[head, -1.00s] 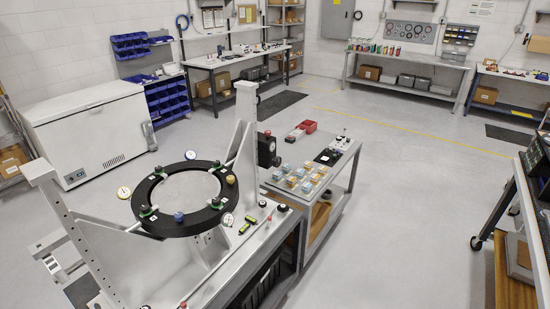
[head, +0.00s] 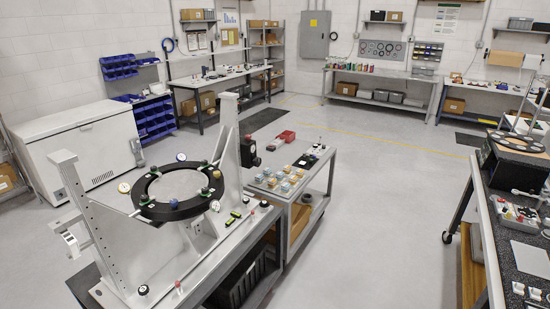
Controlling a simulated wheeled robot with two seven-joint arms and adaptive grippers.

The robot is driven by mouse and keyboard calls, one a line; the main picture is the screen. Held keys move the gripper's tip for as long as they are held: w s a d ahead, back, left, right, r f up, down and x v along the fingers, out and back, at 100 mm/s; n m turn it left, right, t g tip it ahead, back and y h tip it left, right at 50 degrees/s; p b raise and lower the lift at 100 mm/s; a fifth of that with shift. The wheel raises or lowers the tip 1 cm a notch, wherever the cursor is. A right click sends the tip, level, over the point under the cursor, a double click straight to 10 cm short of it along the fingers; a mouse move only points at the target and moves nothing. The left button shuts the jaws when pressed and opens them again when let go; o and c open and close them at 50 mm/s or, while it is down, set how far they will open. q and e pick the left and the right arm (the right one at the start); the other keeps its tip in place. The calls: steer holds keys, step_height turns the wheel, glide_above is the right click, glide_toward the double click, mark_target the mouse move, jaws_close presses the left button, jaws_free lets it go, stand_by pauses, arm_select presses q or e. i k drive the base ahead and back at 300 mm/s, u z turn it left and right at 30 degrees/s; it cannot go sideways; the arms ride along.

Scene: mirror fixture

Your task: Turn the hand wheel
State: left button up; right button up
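A pale metal fixture with two uprights (head: 228,138) stands in the lower left of the head view. It carries a black ring (head: 157,211) around a round grey mirror (head: 178,185), with small dial gauges and coloured knobs around the ring. A black block (head: 248,152) with a small red part is on the side of the far upright. I cannot make out for certain which part is the hand wheel. Neither of my grippers shows in the head view.
A cart (head: 300,197) with small coloured boxes stands right beside the fixture. A dark-topped bench (head: 500,205) with tools is at the right edge. A white chest freezer (head: 75,150) stands behind left. The grey floor between cart and right bench is clear.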

mark_target(257, 162)
steer(key=z, duration=0.1)
steer(key=i, duration=1.55)
steer(key=u, duration=0.65)
